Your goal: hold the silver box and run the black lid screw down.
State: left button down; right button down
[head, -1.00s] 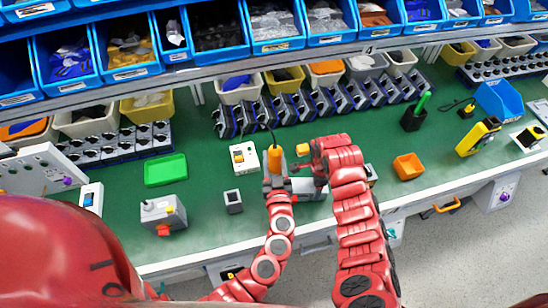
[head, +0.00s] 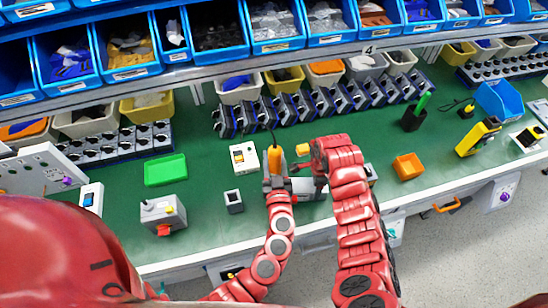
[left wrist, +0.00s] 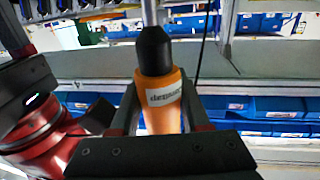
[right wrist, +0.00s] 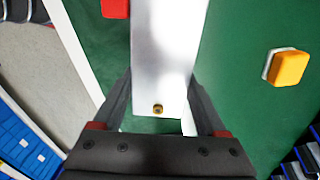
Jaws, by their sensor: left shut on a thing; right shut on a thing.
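An orange screwdriver (head: 274,160) stands roughly upright in the head view; its orange handle and black end also show in the left wrist view (left wrist: 160,100). My left gripper (head: 275,183) is shut around its handle. The silver box (head: 308,188) lies on the green bench, partly hidden behind my right arm. My right gripper (head: 318,165) is shut on the box; in the right wrist view the box (right wrist: 168,50) lies between its fingers. A small brass-coloured screw (right wrist: 158,108) shows on its near end. I cannot make out the black lid screw or the screwdriver tip.
A white switch box (head: 243,157) and a small grey block (head: 233,201) stand left of the screwdriver. A grey box with a red part (head: 163,214) and a green tray (head: 165,170) are further left.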

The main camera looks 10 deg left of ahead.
pick_arm(q)
jog(key=shift+f, duration=0.6)
dwell(1.1)
jog(key=shift+r, duration=2.35)
pick_arm(e)
grip_release()
jog(key=shift+r, duration=0.1)
